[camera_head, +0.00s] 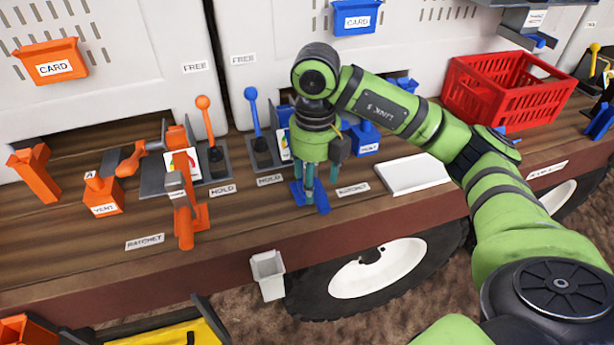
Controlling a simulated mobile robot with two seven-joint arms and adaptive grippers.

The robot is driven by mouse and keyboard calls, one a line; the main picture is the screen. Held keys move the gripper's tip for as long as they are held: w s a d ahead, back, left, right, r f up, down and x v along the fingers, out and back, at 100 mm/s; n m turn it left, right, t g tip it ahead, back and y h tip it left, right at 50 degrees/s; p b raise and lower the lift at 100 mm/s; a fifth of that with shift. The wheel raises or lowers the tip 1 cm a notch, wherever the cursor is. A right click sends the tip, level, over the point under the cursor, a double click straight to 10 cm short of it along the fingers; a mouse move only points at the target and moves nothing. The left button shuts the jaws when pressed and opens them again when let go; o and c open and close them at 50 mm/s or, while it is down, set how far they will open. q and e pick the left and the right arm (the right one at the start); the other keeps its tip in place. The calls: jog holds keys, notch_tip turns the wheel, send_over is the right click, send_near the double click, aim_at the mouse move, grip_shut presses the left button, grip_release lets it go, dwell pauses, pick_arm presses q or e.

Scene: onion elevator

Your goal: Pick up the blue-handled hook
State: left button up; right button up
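No hook shape shows clearly. Blue parts (320,198) stand under my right gripper (321,178), beside the right-hand RATCHET label; the gripper and wrist hide most of them. My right arm comes in from the right, and the gripper points down with two teal fingers a little apart. I cannot tell whether they touch or hold the blue part. Another blue piece (600,122) lies at the right edge of the deck, partly cut off, and a blue-ended part (540,40) shows at the top right. I cannot tell whether either is the hook. My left gripper is not in view.
The wooden deck (90,245) carries an orange ratchet (183,215), an orange lever (204,115), a blue lever (251,110) and a blue VENT box (365,142). A white tray (415,174) and a red crate (510,90) stand right. A grey bin (267,275) hangs at the front edge.

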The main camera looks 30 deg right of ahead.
aim_at(315, 193)
jog(key=shift+s+d+f+p, duration=0.1)
jog(key=shift+s+f+p, duration=0.15)
jog(key=shift+f+p, duration=0.05)
notch_tip(315, 193, down, 2)
jog(key=shift+d+f+p, duration=0.1)
jog(key=shift+f+p, duration=0.1)
jog(key=shift+p, duration=0.65)
notch_tip(315, 193, down, 2)
jog(key=shift+w+f, duration=0.1)
jog(key=shift+f, duration=0.05)
grip_shut()
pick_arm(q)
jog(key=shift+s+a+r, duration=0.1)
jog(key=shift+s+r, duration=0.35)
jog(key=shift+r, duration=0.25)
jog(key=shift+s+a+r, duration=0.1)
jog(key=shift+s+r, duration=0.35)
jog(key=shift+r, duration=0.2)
